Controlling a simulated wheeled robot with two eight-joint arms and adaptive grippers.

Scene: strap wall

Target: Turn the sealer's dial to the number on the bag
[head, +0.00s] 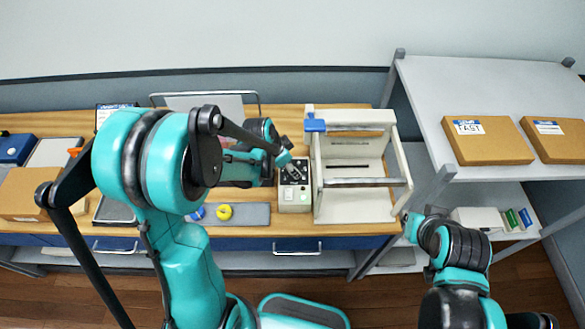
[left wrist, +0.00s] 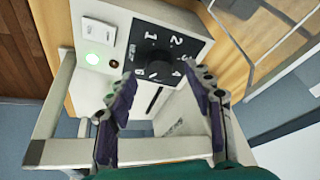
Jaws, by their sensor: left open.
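The sealer (head: 355,182) is a cream frame with bars on the wooden bench. Its control box (head: 295,199) stands at its left side. In the left wrist view the box has a black panel with white numbers, a round black dial (left wrist: 153,61), a lit green button and a white switch. Numbers 1 and 2 read clearly; the dial's setting is not clear. My left gripper (left wrist: 160,72) is open, its fingertips at either side of the dial's near edge; contact cannot be told. My right gripper (head: 408,219) is right of the sealer, its jaws unclear. No bag number is legible.
A grey mat (head: 250,214) with a blue and a yellow item lies left of the control box. A wire stand (head: 205,97) is behind my left arm. A grey shelf (head: 500,82) with cardboard boxes (head: 485,140) stands at the right, beside my right arm.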

